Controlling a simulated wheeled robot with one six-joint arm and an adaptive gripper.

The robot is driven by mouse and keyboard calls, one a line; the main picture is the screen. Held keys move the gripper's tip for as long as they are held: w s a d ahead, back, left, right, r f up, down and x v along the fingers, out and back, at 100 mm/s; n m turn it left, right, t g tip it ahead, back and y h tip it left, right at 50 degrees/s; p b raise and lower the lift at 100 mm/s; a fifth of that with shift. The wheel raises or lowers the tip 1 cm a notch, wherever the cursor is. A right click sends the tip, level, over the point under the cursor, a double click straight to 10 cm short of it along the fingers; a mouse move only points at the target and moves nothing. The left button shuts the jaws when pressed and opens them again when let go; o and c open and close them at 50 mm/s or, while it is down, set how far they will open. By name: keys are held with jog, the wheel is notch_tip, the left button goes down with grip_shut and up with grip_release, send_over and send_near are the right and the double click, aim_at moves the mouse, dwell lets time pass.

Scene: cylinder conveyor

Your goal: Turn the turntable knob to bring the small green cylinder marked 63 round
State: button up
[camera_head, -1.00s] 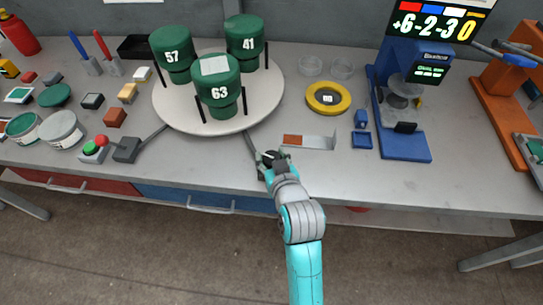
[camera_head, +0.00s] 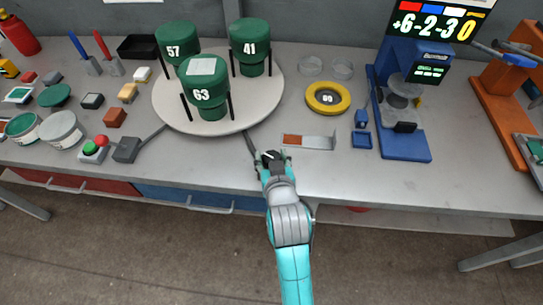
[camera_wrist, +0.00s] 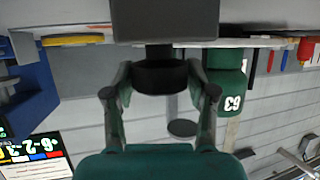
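The round white turntable (camera_head: 265,105) carries three green cylinders with white numbers. The cylinder marked 63 (camera_head: 203,95) stands front centre, with a pale patch on its top. The cylinder marked 57 (camera_head: 177,45) is back left and the one marked 41 (camera_head: 250,48) is back right. My gripper (camera_head: 270,157) is in front of the turntable, at the end of its rod, and mostly covers the knob. In the wrist view, the black knob (camera_wrist: 160,77) sits between my two fingers, which press against its sides. Cylinder 63 (camera_wrist: 232,100) shows upside down there.
A yellow ring (camera_head: 328,98) and a small open tray (camera_head: 318,142) lie right of the turntable. A blue stand (camera_head: 405,145) with a display is farther right. A button box (camera_head: 93,150) and a grey box (camera_head: 127,149) are at the left. Several small blocks lie beyond.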

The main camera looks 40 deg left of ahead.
jog(key=shift+o, duration=1.1)
jog(key=shift+r, duration=0.1)
jog(key=v, duration=1.2)
jog(key=shift+n+g+y, duration=0.3)
jog(key=shift+g, duration=0.1)
jog(key=x, duration=1.2)
jog(key=shift+w+d, duration=0.2)
jog(key=shift+w, duration=0.1)
